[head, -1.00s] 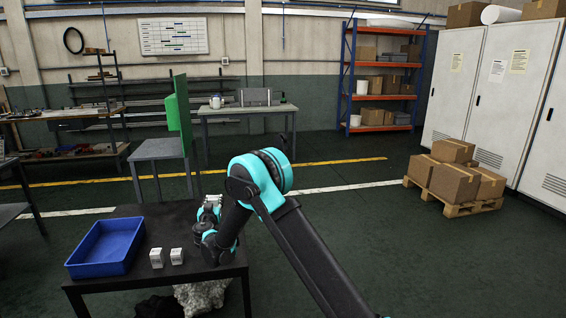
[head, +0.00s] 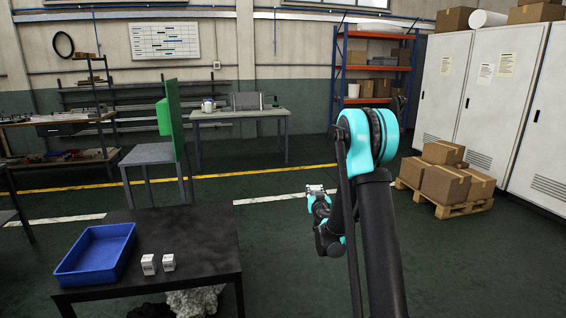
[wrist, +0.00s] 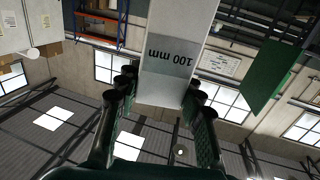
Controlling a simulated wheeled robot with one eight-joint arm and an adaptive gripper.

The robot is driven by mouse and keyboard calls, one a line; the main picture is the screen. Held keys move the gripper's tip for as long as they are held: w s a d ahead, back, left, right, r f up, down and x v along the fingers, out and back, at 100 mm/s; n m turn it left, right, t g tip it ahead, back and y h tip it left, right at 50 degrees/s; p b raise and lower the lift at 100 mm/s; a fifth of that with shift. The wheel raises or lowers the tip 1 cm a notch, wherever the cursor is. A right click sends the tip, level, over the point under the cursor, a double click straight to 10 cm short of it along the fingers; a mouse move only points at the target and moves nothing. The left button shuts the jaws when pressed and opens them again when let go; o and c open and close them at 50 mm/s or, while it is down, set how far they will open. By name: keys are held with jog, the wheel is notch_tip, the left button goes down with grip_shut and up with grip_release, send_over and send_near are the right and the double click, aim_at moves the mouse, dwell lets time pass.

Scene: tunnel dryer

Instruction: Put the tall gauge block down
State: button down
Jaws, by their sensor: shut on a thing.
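The tall gauge block (wrist: 174,52) is pale grey with a darker band marked "100 mm". It fills the top middle of the wrist view, its upper end cut off by the frame. My gripper (wrist: 160,95) is shut on it, with dark fingers on both sides of its lower end. In the head view, my gripper (head: 317,190) is small and sits off the right side of the black table (head: 200,232), over open floor. The block is too small there to make out clearly.
A blue tray (head: 128,228) stands on the table's left part. Two small white blocks, a left one (head: 148,265) and a right one (head: 168,263), stand beside it. The table's right part is bare. A pallet of boxes (head: 447,182) stands at the right.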

jog(key=s+d, duration=0.2)
jog(key=d, duration=0.3)
jog(key=w+a+f+y, duration=0.1)
jog(key=w+a+f, duration=0.15)
jog(key=a, duration=1.05)
jog(key=w+a+f, duration=0.1)
jog(key=w+a, duration=0.2)
jog(key=a, duration=1.1)
jog(key=s+a+f, duration=0.1)
jog(key=s+a, duration=0.2)
jog(key=a, duration=0.7)
jog(key=s+a+n+y, duration=0.1)
jog(key=s+a, duration=0.3)
jog(key=a, duration=0.7)
jog(key=s+a+f, duration=0.1)
jog(key=s+a, duration=0.3)
jog(key=a, duration=0.6)
jog(key=shift+a+f+n, duration=0.15)
jog(key=shift+f+n, duration=0.15)
jog(key=shift+f, duration=0.05)
notch_tip(320, 180, down, 20)
jog(key=shift+r, duration=0.2)
jog(key=shift+f, duration=0.15)
jog(key=c, duration=1)
grip_release()
